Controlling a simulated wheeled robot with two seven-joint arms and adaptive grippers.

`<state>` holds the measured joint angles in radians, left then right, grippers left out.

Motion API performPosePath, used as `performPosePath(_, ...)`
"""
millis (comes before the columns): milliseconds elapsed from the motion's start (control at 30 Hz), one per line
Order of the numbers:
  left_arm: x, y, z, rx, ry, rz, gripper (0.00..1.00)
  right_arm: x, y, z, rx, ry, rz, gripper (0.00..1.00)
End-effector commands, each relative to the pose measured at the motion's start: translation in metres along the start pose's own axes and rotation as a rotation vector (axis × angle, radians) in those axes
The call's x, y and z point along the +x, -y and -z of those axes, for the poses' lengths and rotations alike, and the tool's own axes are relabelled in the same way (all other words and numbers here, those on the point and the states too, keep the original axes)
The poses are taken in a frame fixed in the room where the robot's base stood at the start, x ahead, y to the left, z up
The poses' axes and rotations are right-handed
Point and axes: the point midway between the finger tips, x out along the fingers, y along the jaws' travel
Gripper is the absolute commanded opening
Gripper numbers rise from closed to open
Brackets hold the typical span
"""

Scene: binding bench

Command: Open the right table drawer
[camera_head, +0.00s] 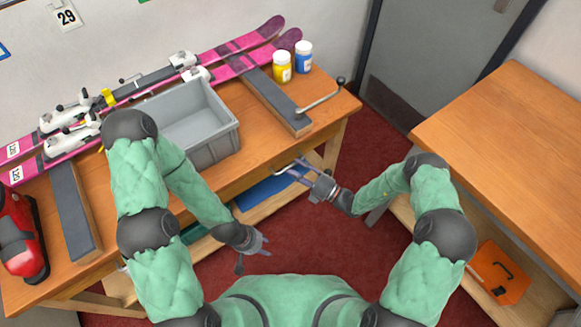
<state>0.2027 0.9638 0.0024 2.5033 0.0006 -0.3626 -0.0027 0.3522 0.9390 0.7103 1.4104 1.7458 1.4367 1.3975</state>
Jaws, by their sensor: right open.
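The wooden bench (270,155) fills the left half of the head view. Its right drawer front is seen steeply from above and cannot be told apart clearly from the front edge. My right gripper (289,172) is open, with its fingers at the bench's front edge, right of the grey bin. Whether its fingers touch a handle there cannot be told. My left gripper (256,252) hangs lower, in front of the bench, with its fingers spread and empty.
A second table (510,150) stands right, with an orange case (497,272) below. Red floor (300,240) lies between.

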Motion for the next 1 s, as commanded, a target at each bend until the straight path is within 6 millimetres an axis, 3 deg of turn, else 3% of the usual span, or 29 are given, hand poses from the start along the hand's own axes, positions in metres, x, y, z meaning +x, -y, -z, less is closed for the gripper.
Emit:
performPosePath(200,0.006,0.002,0.0,0.0,0.0,0.0,0.4,0.022,0.0,0.0,-0.001,-0.002,-0.001,0.44)
performPosePath(567,0.006,0.002,0.0,0.0,0.0,0.0,0.4,0.027,0.0,-0.001,-0.001,0.0,0.0,0.44)
performPosePath(733,0.006,0.002,0.0,0.0,0.0,0.0,0.4,0.027,0.0,0.0,-0.001,0.0,0.0,0.0)
performPosePath(1000,0.005,0.002,0.0,0.0,0.0,0.0,0.4,0.025,-0.001,0.0,-0.001,0.0,0.001,0.0)
